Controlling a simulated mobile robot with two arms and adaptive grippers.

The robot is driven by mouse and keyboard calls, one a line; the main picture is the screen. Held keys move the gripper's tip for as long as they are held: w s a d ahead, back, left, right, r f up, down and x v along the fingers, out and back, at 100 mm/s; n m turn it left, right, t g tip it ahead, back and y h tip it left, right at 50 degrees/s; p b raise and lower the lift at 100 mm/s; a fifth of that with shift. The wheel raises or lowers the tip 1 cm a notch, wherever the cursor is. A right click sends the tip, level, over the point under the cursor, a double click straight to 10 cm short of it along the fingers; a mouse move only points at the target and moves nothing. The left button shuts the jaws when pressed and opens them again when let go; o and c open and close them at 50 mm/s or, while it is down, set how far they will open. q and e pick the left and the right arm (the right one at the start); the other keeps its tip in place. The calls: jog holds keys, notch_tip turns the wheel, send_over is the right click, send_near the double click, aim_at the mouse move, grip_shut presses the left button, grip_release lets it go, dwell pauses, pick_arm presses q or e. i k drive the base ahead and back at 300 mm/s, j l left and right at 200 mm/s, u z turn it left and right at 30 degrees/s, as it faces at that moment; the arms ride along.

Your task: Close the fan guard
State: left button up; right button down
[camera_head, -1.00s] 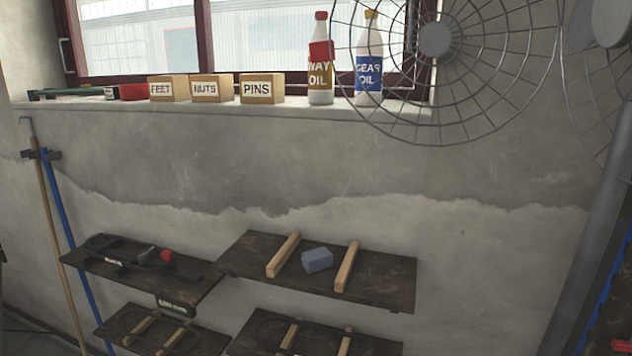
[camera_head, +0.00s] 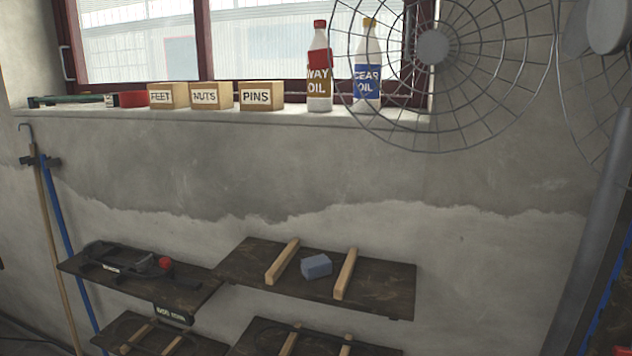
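The round wire fan guard (camera_head: 433,47) is at the upper right of the head view, in front of the window and the sill's right end. It stands swung out to the left, apart from the fan (camera_head: 608,25) at the right edge. Its top is cut off by the frame. Part of a second wire cage shows around the fan, which is mostly out of frame. Neither of my grippers is in view.
A grey post (camera_head: 592,240) rises below the fan. Way oil (camera_head: 319,70) and gear oil (camera_head: 367,75) bottles stand on the sill (camera_head: 230,116), seen near or through the guard wires. Wooden shelves (camera_head: 380,285) jut from the wall below. The wall under the guard is bare.

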aim_at(433, 46)
jog(key=i+j+z, duration=0.1)
jog(key=j+z, duration=0.25)
jog(key=j, duration=0.35)
jog(key=j+z, duration=0.4)
jog(key=j, duration=0.25)
jog(key=j+z, duration=0.15)
jog(key=j, duration=0.45)
jog(key=i+l+u, duration=0.1)
jog(key=u, duration=0.2)
jog(key=i+l, duration=0.05)
jog(key=i, duration=0.05)
